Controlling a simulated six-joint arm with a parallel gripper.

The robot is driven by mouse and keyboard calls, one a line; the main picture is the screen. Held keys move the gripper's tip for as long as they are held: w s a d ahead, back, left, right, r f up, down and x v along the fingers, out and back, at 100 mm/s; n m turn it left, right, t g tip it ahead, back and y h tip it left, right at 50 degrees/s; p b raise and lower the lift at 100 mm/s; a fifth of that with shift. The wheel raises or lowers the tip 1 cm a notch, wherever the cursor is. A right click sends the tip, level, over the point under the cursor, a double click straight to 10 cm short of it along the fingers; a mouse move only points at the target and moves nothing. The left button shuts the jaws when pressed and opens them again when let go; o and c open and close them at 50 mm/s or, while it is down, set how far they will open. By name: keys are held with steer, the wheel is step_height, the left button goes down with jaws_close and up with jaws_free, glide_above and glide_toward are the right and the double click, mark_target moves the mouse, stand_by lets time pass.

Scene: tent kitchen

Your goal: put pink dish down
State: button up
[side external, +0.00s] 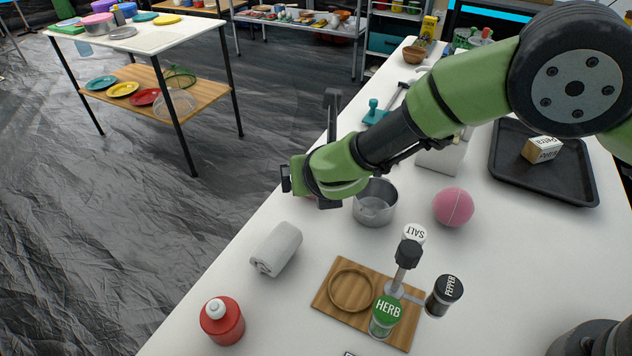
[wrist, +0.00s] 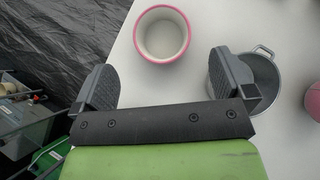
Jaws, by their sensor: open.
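The pink dish (wrist: 162,58) is a round bowl with a pink rim and a pale inside. In the wrist view it sits upright on the white table, near the table's left edge. My gripper (wrist: 163,80) is open, with its two dark fingers wide apart. The dish lies beyond the fingertips, between their lines, and nothing is held. In the side view my gripper (side external: 312,180) is low over the table's left edge, and the dish is mostly hidden behind it.
A grey metal pot (side external: 375,207) stands close beside my gripper; in the wrist view it (wrist: 268,88) is partly under the right finger. A pink ball (side external: 453,207), rolled towel (side external: 276,248), red bottle (side external: 222,325) and wooden spice board (side external: 335,295) are nearby. The white table (side external: 250,325) has bare patches between them.

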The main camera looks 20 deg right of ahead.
steer(key=shift+x, duration=3.75)
steer(key=c, duration=1)
steer(key=shift+o, duration=0.2)
